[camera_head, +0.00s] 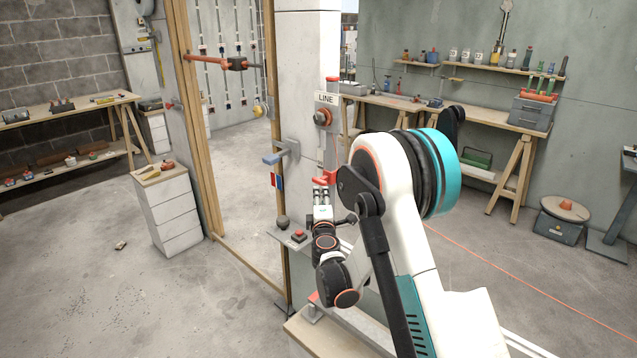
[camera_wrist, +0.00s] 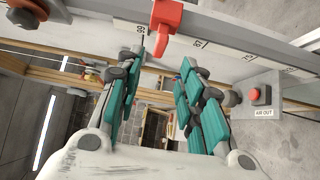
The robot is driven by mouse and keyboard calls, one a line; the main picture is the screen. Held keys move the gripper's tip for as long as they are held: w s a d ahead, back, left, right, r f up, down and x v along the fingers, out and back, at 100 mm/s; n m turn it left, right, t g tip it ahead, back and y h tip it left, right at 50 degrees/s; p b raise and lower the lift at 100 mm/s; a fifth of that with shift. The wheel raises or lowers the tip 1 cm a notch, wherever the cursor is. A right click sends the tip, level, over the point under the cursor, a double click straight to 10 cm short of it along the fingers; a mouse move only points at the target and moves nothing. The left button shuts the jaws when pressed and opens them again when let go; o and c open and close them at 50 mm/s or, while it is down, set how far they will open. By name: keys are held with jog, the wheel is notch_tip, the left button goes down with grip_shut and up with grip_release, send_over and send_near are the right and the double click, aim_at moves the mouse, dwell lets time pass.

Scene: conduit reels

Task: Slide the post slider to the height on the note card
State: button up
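In the head view the red slider (camera_head: 325,180) shows just above my fingertips, low on the post under the LINE sign (camera_head: 326,98). My gripper (camera_wrist: 163,58) has its teal-padded fingers apart, with the slider handle at the gap near the fingertips; nothing is clamped. It also shows in the head view (camera_head: 321,190). I cannot make out a note card.
A small panel with a red button (camera_wrist: 257,95) marked AIR OUT stands close to my gripper; the button also shows in the head view (camera_head: 299,236). A blue-grey lever (camera_head: 275,158) juts out left of the post. Floor to the left is mostly open.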

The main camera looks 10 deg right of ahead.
aim_at(319, 184)
jog(key=w+b, duration=0.1)
jog(key=w, duration=0.3)
jog(key=w+d+b, duration=0.1)
jog(key=w, duration=0.2)
jog(key=w+b, duration=0.1)
jog(key=w, duration=0.3)
jog(key=shift+w+d, duration=0.3)
jog(key=shift+d, duration=0.1)
grip_shut()
